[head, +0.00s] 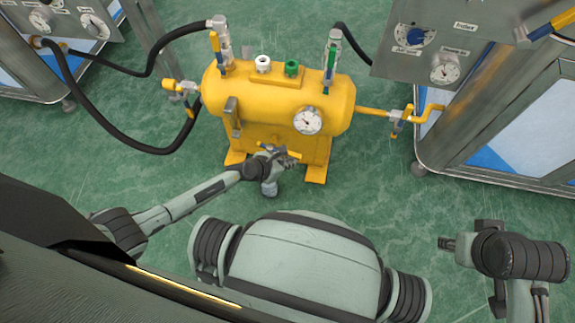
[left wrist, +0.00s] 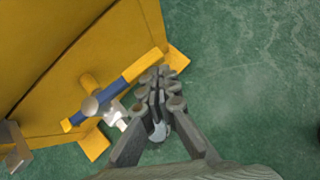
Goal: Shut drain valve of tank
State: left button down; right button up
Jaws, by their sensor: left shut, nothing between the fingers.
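The yellow tank (head: 275,95) stands on the green floor in the middle of the head view. In the left wrist view the drain valve has a blue lever (left wrist: 112,92) with yellow at its ends and a silver body (left wrist: 118,116), low at the tank's side. The lever slants from lower left to upper right. In the head view my left arm mostly hides the valve. My left gripper (head: 291,160) is shut and empty at the tank's lower front. In the wrist view its fingertips (left wrist: 162,77) are beside the lever's upper right end; I cannot tell whether they touch. My right gripper (head: 443,243) is away at the right.
Black hoses (head: 115,70) join the tank's upper left to a metal cabinet (head: 60,25). A yellow pipe (head: 372,110) leaves the tank's right side towards another cabinet (head: 470,130). A round gauge (head: 308,121) sits on the tank's front. The floor (head: 375,190) between tank and right arm is clear.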

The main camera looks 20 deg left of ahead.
pick_arm(q)
jog(key=shift+w+d, duration=0.25)
jog(key=shift+w, duration=0.35)
pick_arm(e)
jog(key=shift+w+f, duration=0.1)
jog(key=shift+f, duration=0.15)
